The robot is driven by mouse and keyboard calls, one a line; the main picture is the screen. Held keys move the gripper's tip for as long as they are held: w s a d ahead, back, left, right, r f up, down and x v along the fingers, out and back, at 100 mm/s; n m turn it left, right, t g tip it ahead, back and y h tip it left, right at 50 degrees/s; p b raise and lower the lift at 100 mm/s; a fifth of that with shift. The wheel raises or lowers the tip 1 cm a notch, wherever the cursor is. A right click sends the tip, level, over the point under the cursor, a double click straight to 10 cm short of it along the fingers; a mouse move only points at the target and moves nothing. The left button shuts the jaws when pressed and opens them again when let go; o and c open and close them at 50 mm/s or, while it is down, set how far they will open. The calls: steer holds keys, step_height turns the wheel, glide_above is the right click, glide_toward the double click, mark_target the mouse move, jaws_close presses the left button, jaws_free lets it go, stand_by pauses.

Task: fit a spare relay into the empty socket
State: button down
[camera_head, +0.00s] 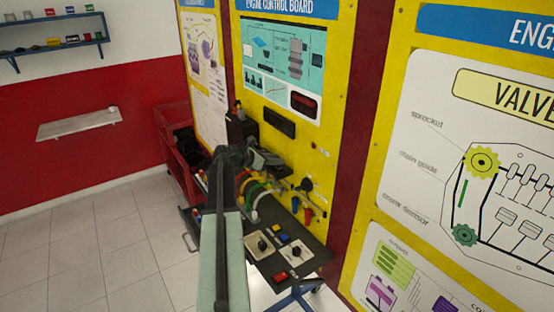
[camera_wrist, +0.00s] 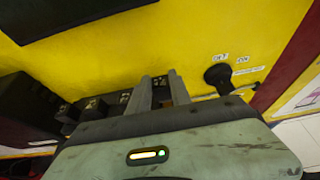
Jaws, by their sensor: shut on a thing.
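My gripper (camera_wrist: 160,86) is at the yellow engine control board (camera_wrist: 120,45), its two grey fingers pointing toward the panel. It is shut on a small dark thing between the fingers, likely a relay, mostly hidden by the fingers and my gripper's body. In the head view my gripper (camera_head: 266,161) is in front of the lower part of the board. Several small black blocks (camera_wrist: 94,107), perhaps relays in sockets, sit in a row just left of the fingers. I cannot make out the empty socket.
A black knob (camera_wrist: 217,75) is right of the fingers. A larger black box (camera_wrist: 28,105) stands at the left. Below, coloured cables (camera_head: 255,192) and a dark shelf with switches (camera_head: 285,255) jut from the board. A red cart (camera_head: 175,150) stands left; tiled floor is clear.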

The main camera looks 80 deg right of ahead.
steer(key=shift+f+b, duration=0.9)
steer(key=shift+b, duration=0.05)
stand_by(0.5)
steer(key=c, duration=1.4)
jaws_free()
steer(key=shift+c, duration=0.2)
steer(key=shift+r, duration=0.1)
steer(key=shift+r+p+v, duration=0.15)
steer(key=shift+p+v, duration=0.55)
steer(key=shift+v, duration=0.55)
steer(key=shift+r+p+v, duration=0.2)
steer(key=shift+p+v, duration=0.5)
steer(key=shift+v, duration=0.5)
steer(key=shift+s+d+r, duration=0.1)
step_height(320, 180, up, 4)
steer(key=p, duration=0.4)
